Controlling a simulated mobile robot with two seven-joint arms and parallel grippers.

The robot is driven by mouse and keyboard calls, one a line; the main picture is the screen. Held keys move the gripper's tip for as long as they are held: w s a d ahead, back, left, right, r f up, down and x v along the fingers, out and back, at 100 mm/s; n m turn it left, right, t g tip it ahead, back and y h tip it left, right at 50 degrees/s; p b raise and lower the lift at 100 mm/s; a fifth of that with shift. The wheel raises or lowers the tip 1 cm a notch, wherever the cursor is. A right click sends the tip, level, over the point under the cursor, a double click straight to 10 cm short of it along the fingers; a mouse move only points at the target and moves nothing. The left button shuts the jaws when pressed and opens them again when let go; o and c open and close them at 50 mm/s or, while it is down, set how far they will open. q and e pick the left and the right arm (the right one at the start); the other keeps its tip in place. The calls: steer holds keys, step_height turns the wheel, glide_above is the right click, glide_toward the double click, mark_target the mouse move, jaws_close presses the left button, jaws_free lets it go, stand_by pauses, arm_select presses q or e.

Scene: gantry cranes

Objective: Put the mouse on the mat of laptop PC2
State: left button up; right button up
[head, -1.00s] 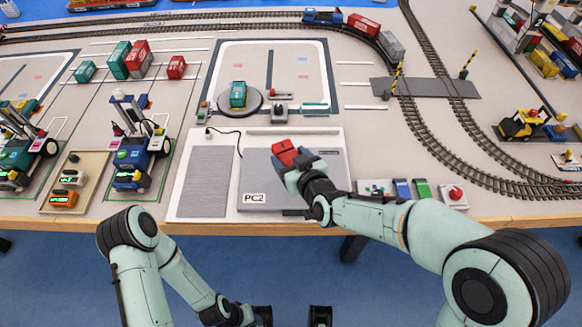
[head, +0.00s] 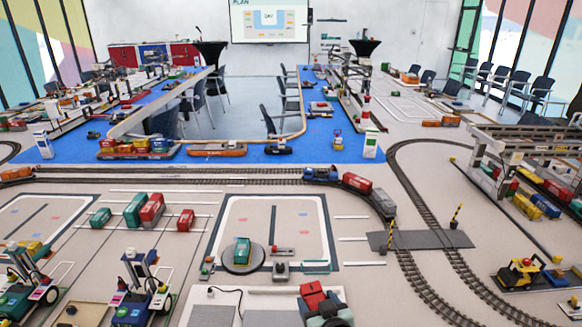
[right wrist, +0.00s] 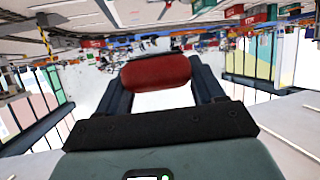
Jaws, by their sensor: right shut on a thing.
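My right gripper (head: 318,300) is shut on a rounded red thing that looks like the mouse (head: 311,294). The red mouse (right wrist: 157,72) also shows between the two dark fingers in the right wrist view. It is held near the far edge of laptop PC2 (head: 268,319); its height cannot be told. Only a strip of the laptop's grey top shows at the bottom of the head view. The grey mat (head: 212,317) lies left of the laptop, mostly cut off by the picture edge. My left gripper is not in view.
A green container stands on a round turntable (head: 232,266) behind the laptop. Toy vehicles (head: 138,290) stand left of the mat. Rail tracks (head: 415,270) and a grey crossing (head: 418,241) lie to the right. A cable (head: 228,291) runs behind the mat.

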steer(key=s+d+f+m+h+p, duration=0.1)
steer(key=d+f+m+h+p, duration=0.15)
steer(key=d+f, duration=0.75)
steer(key=shift+n+y, duration=0.65)
steer(key=shift+n, duration=0.2)
steer(key=a+r+b, duration=0.1)
steer(key=a+r, duration=0.1)
steer(key=w+a+r, duration=0.1)
steer(key=a+r, duration=0.1)
steer(key=r, duration=0.1)
steer(key=a+r+b, duration=0.1)
steer(key=a+r, duration=0.1)
steer(key=a, duration=0.1)
steer(key=shift+w+r+b, duration=0.2)
steer(key=shift+r+b, duration=0.05)
steer(key=shift+b, duration=0.1)
arm_select(q)
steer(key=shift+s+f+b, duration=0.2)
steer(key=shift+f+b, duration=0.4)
steer(key=shift+b, duration=0.15)
arm_select(e)
steer(key=s+a+r+n+y, duration=0.2)
steer(key=a+r+y, duration=0.1)
steer(key=a+r, duration=0.5)
steer(key=shift+s+a+n+g+y, duration=0.2)
steer(key=shift+a+n+g+y, duration=0.15)
steer(key=shift+a, duration=0.2)
